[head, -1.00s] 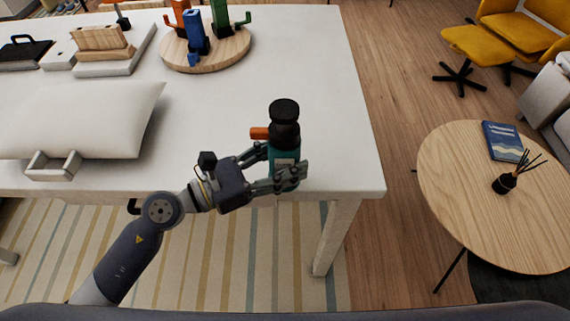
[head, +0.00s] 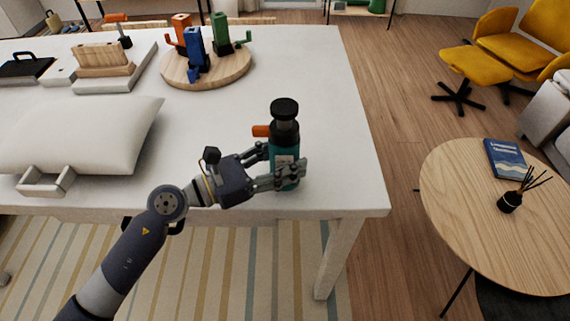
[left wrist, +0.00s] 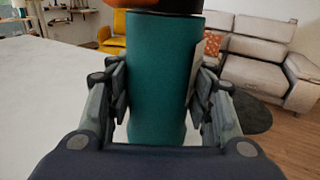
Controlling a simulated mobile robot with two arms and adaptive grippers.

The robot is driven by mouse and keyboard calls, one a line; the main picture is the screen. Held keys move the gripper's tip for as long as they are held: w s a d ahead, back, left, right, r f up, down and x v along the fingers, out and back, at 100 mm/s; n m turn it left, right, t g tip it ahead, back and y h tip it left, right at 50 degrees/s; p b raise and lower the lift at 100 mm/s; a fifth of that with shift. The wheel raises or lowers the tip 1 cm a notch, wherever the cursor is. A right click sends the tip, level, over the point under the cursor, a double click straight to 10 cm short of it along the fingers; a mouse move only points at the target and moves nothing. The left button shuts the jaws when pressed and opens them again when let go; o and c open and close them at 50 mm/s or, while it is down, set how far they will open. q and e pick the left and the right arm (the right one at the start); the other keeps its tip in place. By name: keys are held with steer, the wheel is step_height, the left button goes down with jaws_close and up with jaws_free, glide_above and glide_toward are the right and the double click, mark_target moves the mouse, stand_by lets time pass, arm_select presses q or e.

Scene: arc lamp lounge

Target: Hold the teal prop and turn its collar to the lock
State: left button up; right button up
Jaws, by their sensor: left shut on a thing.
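The teal prop (head: 284,160) stands upright near the front right corner of the white table. It has a dark collar and neck (head: 285,131), a black round top (head: 284,108) and an orange tab (head: 261,131) sticking out to the left. My left gripper (head: 280,177) is shut around the lower teal body. In the left wrist view the teal body (left wrist: 160,75) fills the middle between the two fingers, with a piece of orange at the top edge. The prop's underside is hidden by the fingers. My right gripper is not in view.
The white table (head: 235,120) holds a white cushion (head: 80,130), a round wooden board (head: 208,78) with orange, blue and green pieces, and trays at the back left. A round wooden side table (head: 470,210) stands on the right. The table's middle is clear.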

arm_select(q)
steer(key=shift+w+f+b, duration=0.25)
steer(key=shift+w+b, duration=0.35)
steer(key=shift+w, duration=0.35)
steer(key=shift+w+f+b, duration=0.25)
steer(key=shift+w+b, duration=0.4)
steer(key=shift+w, duration=0.35)
steer(key=shift+w+f+b, duration=0.25)
steer(key=shift+w+b, duration=0.35)
steer(key=shift+w, duration=0.85)
steer(key=shift+f+b, duration=0.45)
steer(key=shift+b, duration=0.1)
